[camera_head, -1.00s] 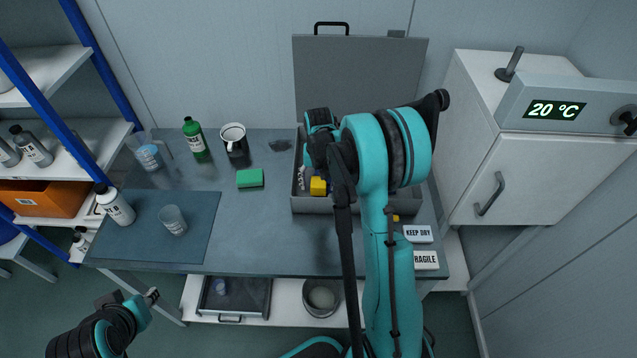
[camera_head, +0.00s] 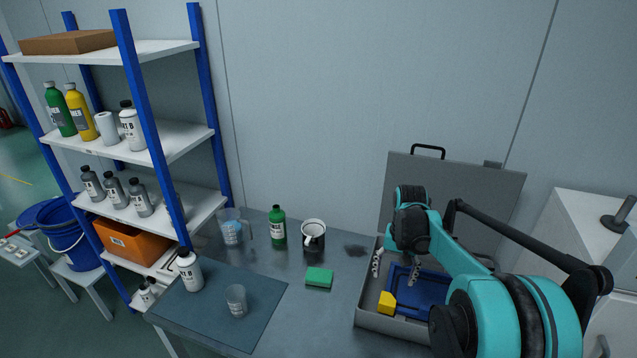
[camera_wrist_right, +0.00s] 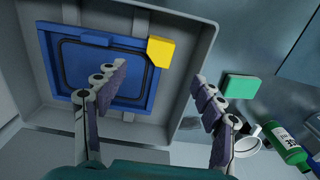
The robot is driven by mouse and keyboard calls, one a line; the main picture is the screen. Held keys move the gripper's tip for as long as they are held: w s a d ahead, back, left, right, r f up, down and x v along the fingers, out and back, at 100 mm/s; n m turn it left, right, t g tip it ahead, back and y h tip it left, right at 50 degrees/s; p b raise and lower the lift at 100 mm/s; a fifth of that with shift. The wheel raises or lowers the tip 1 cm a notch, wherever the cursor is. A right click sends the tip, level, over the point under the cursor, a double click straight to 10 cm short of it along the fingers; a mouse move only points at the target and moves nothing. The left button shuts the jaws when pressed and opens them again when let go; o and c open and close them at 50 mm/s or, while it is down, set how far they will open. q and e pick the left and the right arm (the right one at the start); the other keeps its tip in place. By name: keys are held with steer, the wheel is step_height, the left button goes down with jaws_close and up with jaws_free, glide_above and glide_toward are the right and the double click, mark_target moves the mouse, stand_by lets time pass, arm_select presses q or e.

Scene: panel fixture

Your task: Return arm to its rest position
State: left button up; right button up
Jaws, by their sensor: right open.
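My right arm (camera_head: 455,262) reaches in from the lower right of the head view. Its elbow is large in the corner and its wrist is over the open grey case. My right gripper (camera_head: 395,268) points down over the case with its fingers apart. In the right wrist view the right gripper (camera_wrist_right: 160,82) is open, with nothing between its fingers. Below it are the case's blue insert (camera_wrist_right: 75,60) and a yellow block (camera_wrist_right: 160,51). My left gripper is out of view.
The grey case (camera_head: 375,322) has its lid raised behind my wrist. A green sponge (camera_head: 319,278), black-and-white mug (camera_head: 309,240) and green bottle (camera_head: 278,228) stand left of it. A shelf rack (camera_head: 140,143) is at left; a white cabinet (camera_head: 570,230) is at right.

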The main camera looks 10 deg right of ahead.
steer(key=s+a+r+n+t, duration=0.3)
steer(key=s+a+r, duration=0.3)
steer(key=s+a, duration=0.3)
steer(key=s+a+f+n+t, duration=0.2)
steer(key=s+a, duration=0.4)
steer(key=s, duration=0.4)
steer(key=shift+a+n+t, duration=0.2)
steer(key=shift+n+t, duration=0.4)
steer(key=shift+t, duration=0.5)
